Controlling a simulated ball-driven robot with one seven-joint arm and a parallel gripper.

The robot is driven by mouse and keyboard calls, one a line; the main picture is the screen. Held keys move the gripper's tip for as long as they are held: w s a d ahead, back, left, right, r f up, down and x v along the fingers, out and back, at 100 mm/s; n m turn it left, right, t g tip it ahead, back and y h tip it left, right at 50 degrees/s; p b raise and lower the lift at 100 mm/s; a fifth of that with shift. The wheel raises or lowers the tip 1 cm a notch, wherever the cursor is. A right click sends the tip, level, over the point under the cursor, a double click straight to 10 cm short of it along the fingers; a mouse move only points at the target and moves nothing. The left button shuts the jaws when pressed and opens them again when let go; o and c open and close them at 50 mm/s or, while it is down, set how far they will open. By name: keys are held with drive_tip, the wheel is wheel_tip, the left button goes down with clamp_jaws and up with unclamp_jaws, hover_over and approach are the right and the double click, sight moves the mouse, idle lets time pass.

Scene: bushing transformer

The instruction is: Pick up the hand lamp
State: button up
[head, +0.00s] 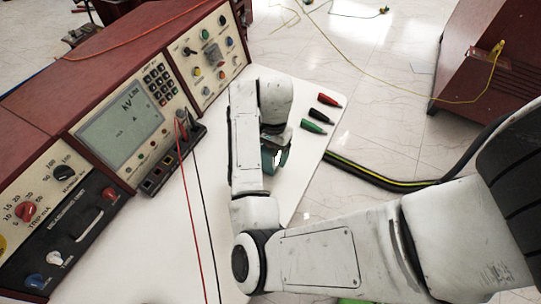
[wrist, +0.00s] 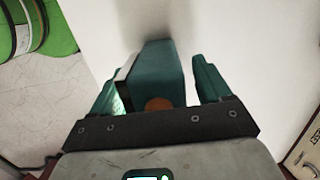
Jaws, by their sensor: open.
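The hand lamp (wrist: 160,72) looks like a teal box with a pale strip along its left side and an orange-brown round spot near my palm. In the wrist view it stands between the two teal fingers of my gripper (wrist: 156,78), which are apart. A gap shows on the right side; on the left, finger and lamp overlap in view, so contact cannot be told. In the head view my gripper (head: 276,156) is low over the white table (head: 307,175), mostly hidden by my arm. The lamp cannot be told apart from the fingers there.
A red control console (head: 120,129) fills the left, with red and black leads in front. Red, black and green clips (head: 318,115) lie right of my gripper. A maroon cabinet (head: 478,55) and cables are on the floor. A green reel (wrist: 40,28) shows in the wrist view.

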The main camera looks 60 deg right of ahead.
drive_tip(key=shift+f, duration=0.2)
drive_tip(key=shift+c, duration=0.3)
drive_tip(key=c, duration=1.1)
drive_tip(key=shift+r, duration=0.1)
drive_tip(key=shift+c, duration=0.2)
